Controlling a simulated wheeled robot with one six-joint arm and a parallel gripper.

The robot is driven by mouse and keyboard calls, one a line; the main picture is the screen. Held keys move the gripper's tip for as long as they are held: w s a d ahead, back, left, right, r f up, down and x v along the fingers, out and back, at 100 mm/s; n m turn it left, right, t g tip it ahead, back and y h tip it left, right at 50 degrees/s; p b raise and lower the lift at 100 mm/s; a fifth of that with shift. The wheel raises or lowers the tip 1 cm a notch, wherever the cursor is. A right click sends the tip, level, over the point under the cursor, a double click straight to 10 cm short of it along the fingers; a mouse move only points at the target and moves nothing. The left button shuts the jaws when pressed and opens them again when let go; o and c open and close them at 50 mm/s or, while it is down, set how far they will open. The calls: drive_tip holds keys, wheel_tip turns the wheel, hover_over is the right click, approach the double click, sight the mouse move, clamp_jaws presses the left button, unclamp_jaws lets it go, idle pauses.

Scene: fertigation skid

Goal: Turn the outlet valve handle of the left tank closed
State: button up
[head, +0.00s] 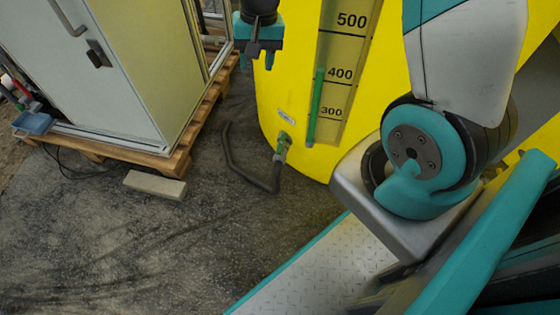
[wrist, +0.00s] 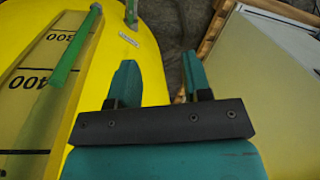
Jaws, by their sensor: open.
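A yellow tank (head: 275,95) with a printed level scale stands at the centre of the head view. At its lower left is an outlet valve (head: 282,150) with a small green handle (head: 281,141). The handle's exact angle is too small to tell. My gripper (head: 257,62) is open and empty, in front of the tank's upper left, above the valve in the picture and apart from it. In the wrist view my gripper (wrist: 160,72) points past the tank (wrist: 110,60). A green piece (wrist: 131,12) at the top edge, above the white label, looks like the handle, partly cut off.
A dark hose (head: 250,178) runs from the valve and bends across the floor. A cabinet (head: 135,70) on a wooden pallet (head: 170,160) stands at left, with a pale block (head: 155,186) in front. The floor below (head: 180,250) is clear. A green level strip (head: 315,105) lies on the scale.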

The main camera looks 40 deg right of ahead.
sight(281, 145)
drive_tip(key=d+f+m+b, duration=0.1)
drive_tip(key=f+b, duration=0.5)
drive_tip(key=f, duration=0.7)
drive_tip(key=w+d+f+m+b, duration=0.1)
drive_tip(key=d+f+b, duration=0.3)
drive_tip(key=f, duration=0.9)
drive_tip(key=w+d+f+m+h+b, duration=0.1)
drive_tip(key=d+f+m+b, duration=0.1)
drive_tip(key=f+b, duration=0.6)
drive_tip(key=shift+w+d+f+g+b, duration=0.15)
drive_tip(key=shift+d+f, duration=0.1)
drive_tip(key=shift+f, duration=0.65)
drive_tip(key=shift+s+d+f+g+b, duration=0.1)
drive_tip(key=shift+d+f, duration=0.15)
drive_tip(key=shift+f, duration=0.6)
drive_tip(key=shift+w+d+f+g+b, duration=0.15)
drive_tip(key=shift+d+f, duration=0.1)
drive_tip(key=shift+f, duration=0.65)
drive_tip(key=shift+s, duration=0.1)
clamp_jaws()
